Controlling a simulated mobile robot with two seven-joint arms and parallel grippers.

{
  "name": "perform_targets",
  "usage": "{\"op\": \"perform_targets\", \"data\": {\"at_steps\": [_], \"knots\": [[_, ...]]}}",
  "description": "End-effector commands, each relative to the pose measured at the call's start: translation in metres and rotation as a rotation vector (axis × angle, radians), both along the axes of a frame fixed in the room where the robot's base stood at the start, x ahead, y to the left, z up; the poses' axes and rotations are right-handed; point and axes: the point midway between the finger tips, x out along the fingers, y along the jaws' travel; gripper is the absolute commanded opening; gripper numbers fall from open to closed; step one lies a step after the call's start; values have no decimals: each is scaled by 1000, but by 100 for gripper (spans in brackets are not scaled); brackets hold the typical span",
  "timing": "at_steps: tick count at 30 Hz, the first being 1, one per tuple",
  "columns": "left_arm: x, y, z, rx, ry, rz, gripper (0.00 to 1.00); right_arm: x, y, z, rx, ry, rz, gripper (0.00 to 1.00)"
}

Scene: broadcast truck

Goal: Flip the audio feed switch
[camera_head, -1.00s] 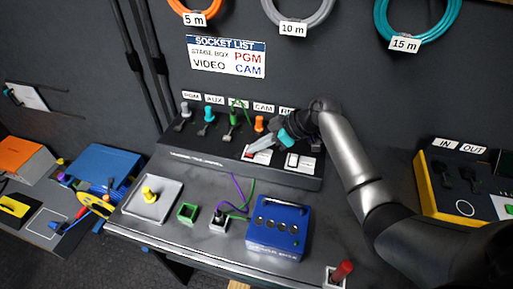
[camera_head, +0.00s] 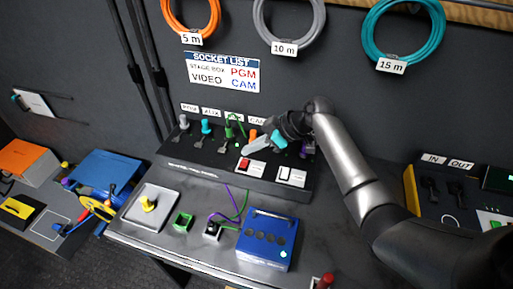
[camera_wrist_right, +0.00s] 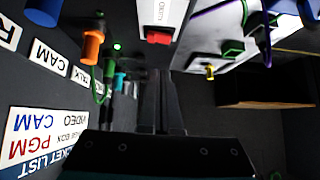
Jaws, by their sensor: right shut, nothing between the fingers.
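A dark panel (camera_head: 212,170) carries two white switch plates at its right part. The left plate has a red rocker (camera_head: 244,164); the right plate has a pale rocker (camera_head: 284,174). Their labels are too small to read, so I cannot tell which is the audio feed switch. My right gripper (camera_head: 246,150) is shut and empty, its fingers pointing left just above the red rocker. In the right wrist view the red rocker (camera_wrist_right: 159,37) lies just past my shut fingertips (camera_wrist_right: 160,72), seemingly apart from them. My left gripper is not in view.
Coloured plugs, including an orange one (camera_head: 252,135), stand in sockets behind the switches, with a green cable (camera_head: 238,122). A blue box (camera_head: 265,238) and a yellow-knobbed plate (camera_head: 148,204) sit in front. A yellow-sided case (camera_head: 410,190) stands at right.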

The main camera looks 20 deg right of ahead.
Motion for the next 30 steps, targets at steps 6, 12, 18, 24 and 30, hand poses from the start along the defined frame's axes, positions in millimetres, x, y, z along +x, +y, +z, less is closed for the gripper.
{"op": "perform_targets", "data": {"at_steps": [6,12,18,24,30], "knots": [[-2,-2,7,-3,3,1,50,-22,-33,36,-5,-1,-1,0],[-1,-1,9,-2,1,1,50,-35,-51,57,-2,3,0,0],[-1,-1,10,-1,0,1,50,-40,-56,65,2,4,1,0],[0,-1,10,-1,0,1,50,-40,-56,65,2,5,2,0],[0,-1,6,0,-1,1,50,-38,-56,65,1,2,5,0]]}}
